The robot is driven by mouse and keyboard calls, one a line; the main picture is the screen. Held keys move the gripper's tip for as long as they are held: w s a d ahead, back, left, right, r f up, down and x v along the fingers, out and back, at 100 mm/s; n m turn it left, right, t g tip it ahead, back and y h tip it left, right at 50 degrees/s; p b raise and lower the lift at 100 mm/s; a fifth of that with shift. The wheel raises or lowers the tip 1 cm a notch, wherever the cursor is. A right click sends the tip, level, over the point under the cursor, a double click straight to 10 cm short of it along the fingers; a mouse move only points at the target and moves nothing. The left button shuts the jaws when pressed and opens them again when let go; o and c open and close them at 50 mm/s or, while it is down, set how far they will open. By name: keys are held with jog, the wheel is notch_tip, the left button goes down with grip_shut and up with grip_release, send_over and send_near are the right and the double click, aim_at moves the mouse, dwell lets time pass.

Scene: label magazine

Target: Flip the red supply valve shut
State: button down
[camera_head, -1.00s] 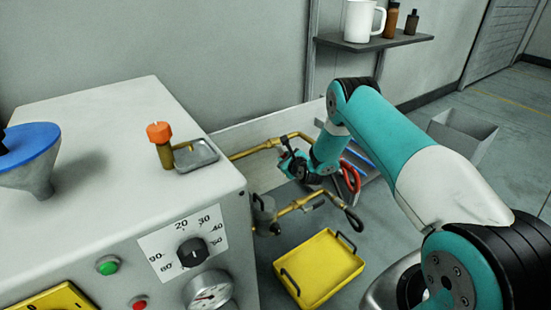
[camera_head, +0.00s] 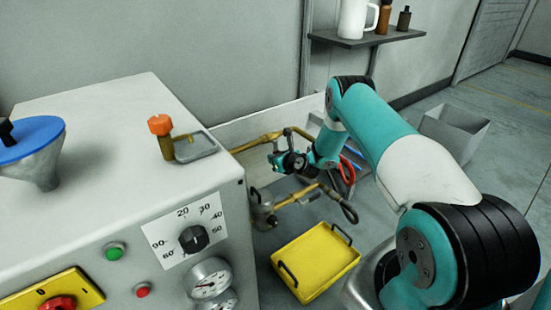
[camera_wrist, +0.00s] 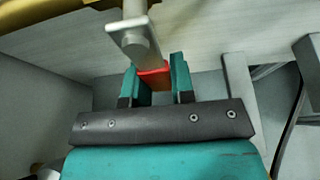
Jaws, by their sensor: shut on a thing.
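In the wrist view, a red handle (camera_wrist: 155,78) sits between the two teal fingers of my gripper (camera_wrist: 157,74), which is shut on it. A grey metal lever-like part (camera_wrist: 136,38) comes down from above and meets the red piece. A yellow pipe (camera_wrist: 45,14) crosses the top left. In the head view, my gripper (camera_head: 279,161) is at the yellow pipework (camera_head: 250,145) beyond the console's right side. The red handle is hidden there by the gripper and arm.
The white console (camera_head: 105,130) stands at the left, with an orange-topped knob (camera_head: 159,125), a small grey tray (camera_head: 195,147) and a blue-topped funnel (camera_head: 35,140). A yellow tray (camera_head: 315,262) lies on the floor below the pipes. A wall shelf (camera_head: 375,39) is behind my arm.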

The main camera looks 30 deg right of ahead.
jog(key=shift+a, duration=0.1)
jog(key=c, duration=1)
grip_release()
jog(key=shift+o, duration=0.2)
jog(key=p+v, duration=0.5)
jog(key=v, duration=1.2)
jog(key=shift+s, duration=0.15)
jog(key=shift+r, duration=0.1)
